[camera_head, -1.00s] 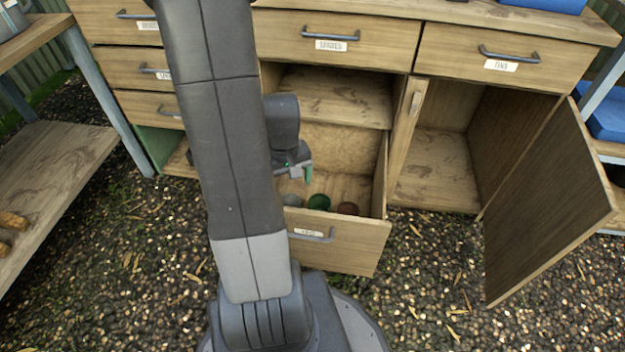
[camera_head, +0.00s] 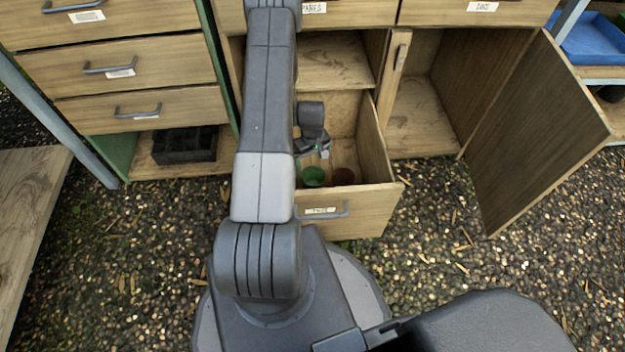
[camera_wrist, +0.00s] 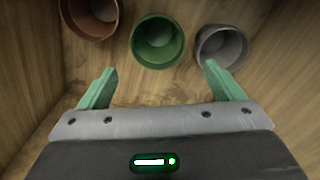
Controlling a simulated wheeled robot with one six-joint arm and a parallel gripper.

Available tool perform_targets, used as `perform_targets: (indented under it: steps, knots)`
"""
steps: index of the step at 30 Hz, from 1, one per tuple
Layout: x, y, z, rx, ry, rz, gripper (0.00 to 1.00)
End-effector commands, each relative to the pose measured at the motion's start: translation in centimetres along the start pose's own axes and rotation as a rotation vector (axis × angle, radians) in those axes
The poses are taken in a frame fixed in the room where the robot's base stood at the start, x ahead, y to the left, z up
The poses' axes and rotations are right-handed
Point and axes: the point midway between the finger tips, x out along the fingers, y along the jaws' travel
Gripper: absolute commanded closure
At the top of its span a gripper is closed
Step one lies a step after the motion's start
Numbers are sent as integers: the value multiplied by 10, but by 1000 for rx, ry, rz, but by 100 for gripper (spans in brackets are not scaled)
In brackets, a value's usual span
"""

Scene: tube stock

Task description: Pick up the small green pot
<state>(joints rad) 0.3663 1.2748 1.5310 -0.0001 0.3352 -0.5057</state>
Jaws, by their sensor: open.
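The small green pot (camera_head: 313,177) stands in the open lower drawer (camera_head: 378,205). In the wrist view the green pot (camera_wrist: 158,41) is upright with its mouth facing me, between a brown pot (camera_wrist: 90,14) on the left and a grey pot (camera_wrist: 222,46) on the right. My gripper (camera_wrist: 160,88) is open and empty, its two green fingers wide apart. In the wrist view the green pot lies beyond the fingertips, roughly centred between them. My gripper (camera_head: 322,151) also shows over the drawer in the head view. My arm hides the drawer's left part there.
The brown pot also shows in the head view (camera_head: 343,177). Drawer walls close in on the pots. An open cupboard door (camera_head: 540,130) stands at the right. A black tray (camera_head: 185,146) sits on a low shelf at the left. Pebble ground in front is clear.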

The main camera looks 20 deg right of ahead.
Motion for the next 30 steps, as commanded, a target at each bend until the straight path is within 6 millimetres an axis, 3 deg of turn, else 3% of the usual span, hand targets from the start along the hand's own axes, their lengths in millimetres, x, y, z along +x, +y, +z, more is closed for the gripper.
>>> perform_targets:
  steps: [12,22,30]
  knots:
    - [74,0,1,0,-2,-1,13]
    - [97,2,0,1,-1,0,13]
    - [136,4,0,0,-2,-1,13]
